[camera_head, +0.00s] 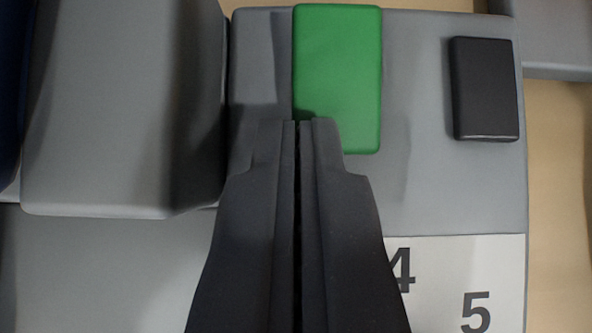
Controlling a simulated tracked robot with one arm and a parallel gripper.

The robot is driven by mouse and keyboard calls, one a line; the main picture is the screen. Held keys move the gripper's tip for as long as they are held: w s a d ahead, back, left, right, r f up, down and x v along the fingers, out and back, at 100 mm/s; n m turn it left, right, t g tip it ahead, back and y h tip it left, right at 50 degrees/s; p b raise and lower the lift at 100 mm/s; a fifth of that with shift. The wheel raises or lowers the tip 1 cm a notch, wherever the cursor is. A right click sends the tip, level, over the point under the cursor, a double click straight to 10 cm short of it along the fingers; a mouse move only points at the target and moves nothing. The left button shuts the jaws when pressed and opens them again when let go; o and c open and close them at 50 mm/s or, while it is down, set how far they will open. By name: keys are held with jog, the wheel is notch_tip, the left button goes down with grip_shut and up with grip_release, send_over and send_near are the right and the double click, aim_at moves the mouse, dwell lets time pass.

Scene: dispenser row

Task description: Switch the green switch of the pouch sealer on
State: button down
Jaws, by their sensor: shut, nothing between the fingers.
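The green switch (338,75) is a rectangular block on the grey top of the pouch sealer (420,190), in the upper middle of the view. My gripper (304,122) is shut and empty, its dark fingers pointing up the picture. The fingertips overlap the lower left part of the green switch in the picture and hide its lower left corner. I cannot tell whether they touch it.
A dark grey block (485,88) sits on the same surface to the right. A large grey raised body (125,110) stands close on the left. A white label (465,275) with the digits 4 and 5 lies at the lower right. Tan surface (558,170) shows at the right edge.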

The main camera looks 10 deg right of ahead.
jog(key=shift+w+r, duration=0.1)
jog(key=shift+r, duration=0.75)
jog(key=shift+r, duration=0.1)
jog(key=shift+r, duration=0.55)
notch_tip(320, 180, up, 3)
jog(key=shift+f+p, duration=0.2)
jog(key=shift+p, duration=0.3)
jog(key=v, duration=1)
jog(key=shift+s+f, duration=0.3)
jog(key=shift+s, duration=0.05)
